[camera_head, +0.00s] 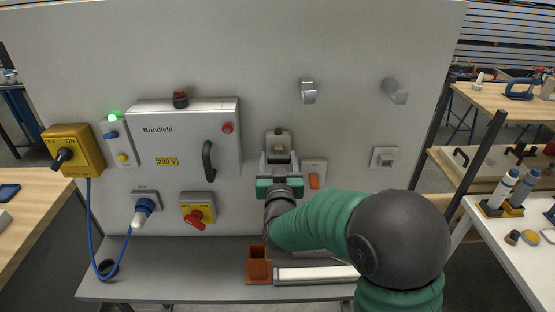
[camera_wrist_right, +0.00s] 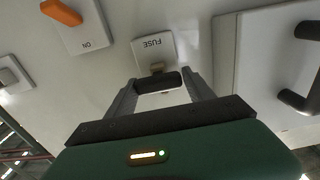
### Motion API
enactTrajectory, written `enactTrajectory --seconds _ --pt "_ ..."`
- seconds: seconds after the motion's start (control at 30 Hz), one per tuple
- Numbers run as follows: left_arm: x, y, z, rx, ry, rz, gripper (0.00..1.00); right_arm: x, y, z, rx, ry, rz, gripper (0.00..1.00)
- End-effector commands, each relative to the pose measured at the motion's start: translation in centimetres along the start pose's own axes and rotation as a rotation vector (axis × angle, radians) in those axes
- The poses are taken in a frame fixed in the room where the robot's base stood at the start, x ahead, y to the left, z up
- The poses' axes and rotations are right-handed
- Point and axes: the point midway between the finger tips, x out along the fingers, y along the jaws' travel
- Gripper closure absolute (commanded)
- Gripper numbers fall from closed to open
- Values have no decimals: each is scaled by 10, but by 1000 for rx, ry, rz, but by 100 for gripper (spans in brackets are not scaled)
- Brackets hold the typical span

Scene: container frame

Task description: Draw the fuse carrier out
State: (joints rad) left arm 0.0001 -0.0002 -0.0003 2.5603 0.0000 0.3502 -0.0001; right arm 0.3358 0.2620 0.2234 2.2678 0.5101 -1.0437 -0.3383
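The fuse carrier shows in the right wrist view as a dark bar handle (camera_wrist_right: 158,83) in front of a tan block on the white plate (camera_wrist_right: 146,48) marked FUSE. In the head view the fuse plate (camera_head: 278,138) is partly hidden by my gripper. My right gripper (camera_head: 279,160) is at the panel, its two fingers on either side of the handle. In the right wrist view the fingers (camera_wrist_right: 160,84) meet both ends of the bar and look shut on it. I see no clear gap between block and plate. My left gripper is out of view.
An orange switch (camera_head: 314,181) is just right of the gripper. The grey Brindlefil cabinet (camera_head: 185,140) with a dark handle is on the left. Below, an open brown box (camera_head: 259,267) and a pale bar (camera_head: 315,274) are on the grey shelf (camera_head: 180,270). Two hooks (camera_head: 308,92) are above.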

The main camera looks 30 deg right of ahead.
Motion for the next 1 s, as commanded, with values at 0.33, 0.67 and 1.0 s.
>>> enactTrajectory --seconds 0.33,0.67,1.0 --pt "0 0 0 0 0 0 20 0 -3 3 -1 -7 -10 93" --pt "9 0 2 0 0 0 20 -8 -3 8 -1 -12 -9 100" --pt "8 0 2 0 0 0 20 -10 -2 7 -2 -15 -8 30"
